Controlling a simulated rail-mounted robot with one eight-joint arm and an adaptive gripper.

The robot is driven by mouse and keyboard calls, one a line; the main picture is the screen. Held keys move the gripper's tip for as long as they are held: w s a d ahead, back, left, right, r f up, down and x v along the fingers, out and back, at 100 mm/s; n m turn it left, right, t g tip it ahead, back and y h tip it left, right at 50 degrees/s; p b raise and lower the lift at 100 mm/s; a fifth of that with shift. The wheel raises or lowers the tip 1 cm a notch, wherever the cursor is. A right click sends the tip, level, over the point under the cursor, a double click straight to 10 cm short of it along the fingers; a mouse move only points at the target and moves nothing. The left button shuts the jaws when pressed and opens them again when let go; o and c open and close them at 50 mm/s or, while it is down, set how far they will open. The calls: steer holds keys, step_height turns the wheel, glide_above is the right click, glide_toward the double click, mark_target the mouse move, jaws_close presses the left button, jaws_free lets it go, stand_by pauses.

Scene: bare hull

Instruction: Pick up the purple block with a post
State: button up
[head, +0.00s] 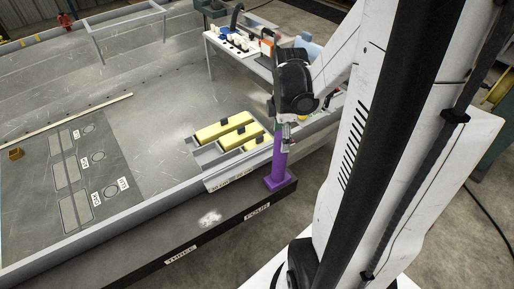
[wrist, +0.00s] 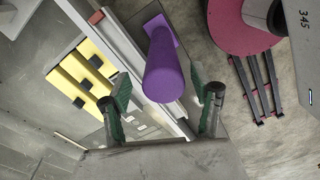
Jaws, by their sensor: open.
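The purple block with a post (head: 280,170) stands upright on the dark ledge outside the grey hull wall, near the label FOUR. My gripper (head: 285,130) is at the upper part of the post in the head view, pointing down. In the wrist view the purple post (wrist: 164,72) rises toward the camera, its top end lying between the two fingers of my open gripper (wrist: 163,105). Gaps show on both sides, so the fingers appear apart from it. The block's base is partly hidden behind the post in the wrist view.
A grey tray with yellow blocks (head: 222,130) sits inside the hull, left of the post. A dark marked panel (head: 65,165) lies farther left. A white table (head: 235,45) with small items stands behind. The ledge left of the block, by the label THREE (head: 181,255), is clear.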

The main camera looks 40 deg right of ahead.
mark_target(280, 161)
step_height(280, 161, down, 6)
steer(key=b, duration=0.2)
steer(key=shift+s+f, duration=0.2)
steer(key=shift+c, duration=0.2)
steer(key=c, duration=1.2)
